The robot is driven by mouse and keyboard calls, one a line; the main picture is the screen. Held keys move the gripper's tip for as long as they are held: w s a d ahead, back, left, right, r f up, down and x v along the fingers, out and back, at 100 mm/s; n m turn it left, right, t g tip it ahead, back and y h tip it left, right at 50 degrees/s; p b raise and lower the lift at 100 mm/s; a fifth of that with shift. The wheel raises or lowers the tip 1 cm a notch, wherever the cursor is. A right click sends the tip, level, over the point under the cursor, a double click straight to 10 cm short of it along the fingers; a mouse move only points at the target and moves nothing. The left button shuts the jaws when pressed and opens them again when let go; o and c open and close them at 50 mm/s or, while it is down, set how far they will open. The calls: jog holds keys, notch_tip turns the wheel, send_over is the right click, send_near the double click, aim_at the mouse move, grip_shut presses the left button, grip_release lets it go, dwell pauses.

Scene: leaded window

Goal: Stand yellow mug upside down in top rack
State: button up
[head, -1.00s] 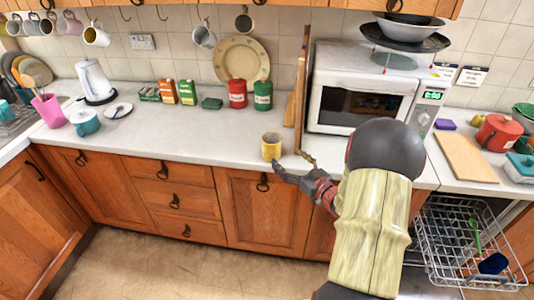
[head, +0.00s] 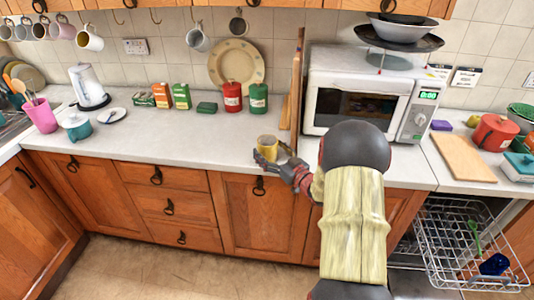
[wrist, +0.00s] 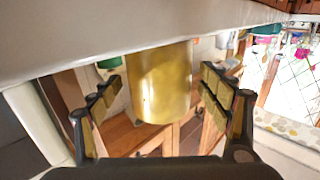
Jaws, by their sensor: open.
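The yellow mug (head: 267,148) stands on the counter near its front edge, left of the microwave. My gripper (head: 275,158) is at the mug, open. In the wrist view the mug (wrist: 160,85) sits between the two spread fingers of my gripper (wrist: 163,90), with a visible gap to each finger. The wrist picture appears inverted, with the counter along the top. The mug's handle is not clearly visible. The pulled-out wire rack (head: 440,245) is at the lower right, below the counter. It holds a blue item (head: 494,264) and a green utensil (head: 475,232).
A wooden board (head: 296,90) stands upright just behind the mug, beside the microwave (head: 358,95). A red canister (head: 232,97) and green canister (head: 258,99) stand behind. A chopping board (head: 463,157) and red pot (head: 494,131) occupy the right counter.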

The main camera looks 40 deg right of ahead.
jog(key=shift+w+d, duration=0.1)
jog(key=shift+w, duration=0.95)
jog(key=shift+c, duration=0.3)
jog(key=c, duration=1.6)
jog(key=shift+r, duration=0.1)
